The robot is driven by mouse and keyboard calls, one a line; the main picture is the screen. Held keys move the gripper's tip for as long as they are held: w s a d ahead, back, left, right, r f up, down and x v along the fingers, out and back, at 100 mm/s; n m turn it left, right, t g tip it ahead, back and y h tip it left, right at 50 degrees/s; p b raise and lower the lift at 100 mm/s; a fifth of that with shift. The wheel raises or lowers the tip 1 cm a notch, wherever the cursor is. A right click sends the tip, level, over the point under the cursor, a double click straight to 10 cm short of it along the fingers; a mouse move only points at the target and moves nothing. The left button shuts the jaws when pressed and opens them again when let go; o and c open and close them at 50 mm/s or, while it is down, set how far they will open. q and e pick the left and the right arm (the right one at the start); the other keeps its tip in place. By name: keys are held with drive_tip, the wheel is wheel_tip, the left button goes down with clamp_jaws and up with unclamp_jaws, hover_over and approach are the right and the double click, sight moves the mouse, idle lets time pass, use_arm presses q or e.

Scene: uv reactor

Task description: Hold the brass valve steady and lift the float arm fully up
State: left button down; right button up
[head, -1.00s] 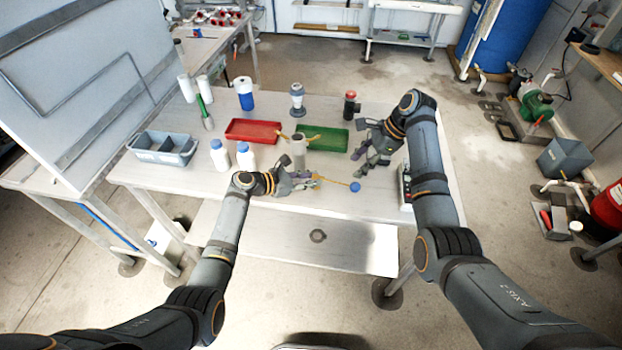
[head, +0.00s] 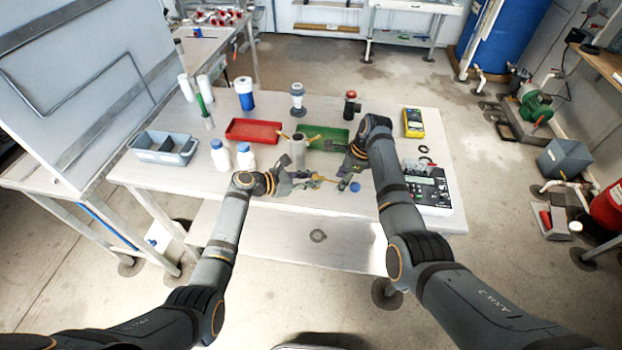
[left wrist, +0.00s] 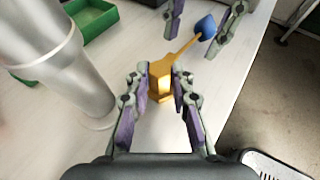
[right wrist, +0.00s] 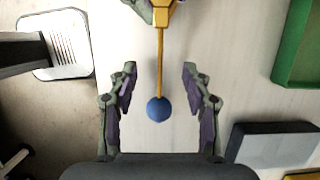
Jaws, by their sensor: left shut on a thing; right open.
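The brass valve (left wrist: 160,80) sits between the fingers of my left gripper (head: 308,180), which is shut on it. From the valve, a thin brass float arm (right wrist: 160,62) extends to a blue ball (right wrist: 159,109). My right gripper (right wrist: 160,88) is open, with its fingers on either side of the arm and ball, apart from both. In the head view the blue ball (head: 356,186) shows just beside my right gripper (head: 345,183), near the table's front edge. The valve is mostly hidden there by my left fingers.
A grey cylinder (head: 298,152) stands close behind my left gripper. A green tray (head: 318,131) and a red tray (head: 253,131) lie farther back. White bottles (head: 245,157) stand to the left. A black meter box (head: 428,186) and a yellow multimeter (head: 414,122) lie to the right.

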drive_tip(key=shift+f, duration=0.9)
clamp_jaws()
